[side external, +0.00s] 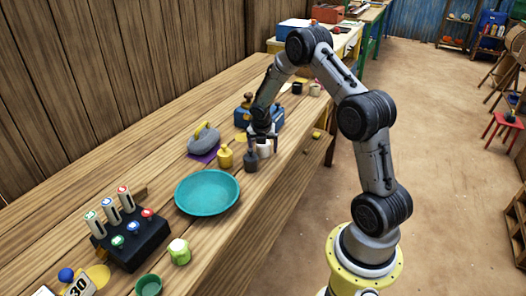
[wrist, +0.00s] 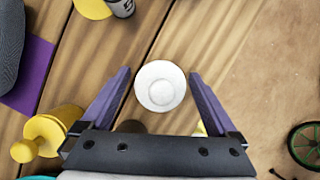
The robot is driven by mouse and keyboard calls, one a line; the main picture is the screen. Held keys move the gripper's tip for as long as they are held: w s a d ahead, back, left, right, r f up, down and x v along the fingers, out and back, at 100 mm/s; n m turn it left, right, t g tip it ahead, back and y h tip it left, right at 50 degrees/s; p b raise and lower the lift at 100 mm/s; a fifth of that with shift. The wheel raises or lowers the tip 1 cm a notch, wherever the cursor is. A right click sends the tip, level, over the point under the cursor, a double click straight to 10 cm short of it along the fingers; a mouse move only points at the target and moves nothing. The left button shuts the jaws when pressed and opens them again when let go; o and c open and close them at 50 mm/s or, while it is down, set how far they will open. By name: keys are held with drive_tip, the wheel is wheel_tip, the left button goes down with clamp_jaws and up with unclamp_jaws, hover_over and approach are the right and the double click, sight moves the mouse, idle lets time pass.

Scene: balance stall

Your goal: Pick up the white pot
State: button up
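The white pot (side external: 264,150) stands on the wooden bench near its front edge, partly hidden by my gripper in the side view. In the wrist view the white pot (wrist: 160,86) shows from above as a round white shape between the two fingers. My gripper (wrist: 159,74) is open, with a finger on each side of the pot and a visible gap on both sides. In the side view my gripper (side external: 263,135) is low over the pot, pointing down. Whether the fingertips are below the pot's top is unclear.
A dark grey pot (side external: 251,160) and a yellow pot (side external: 225,157) stand close by on the left. A grey weight with a yellow handle (side external: 204,138) is on a purple mat behind. A teal dish (side external: 207,192) lies nearer. The bench's front edge is close on the right.

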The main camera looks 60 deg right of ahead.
clamp_jaws()
drive_tip(key=shift+r, duration=0.2)
idle(0.3)
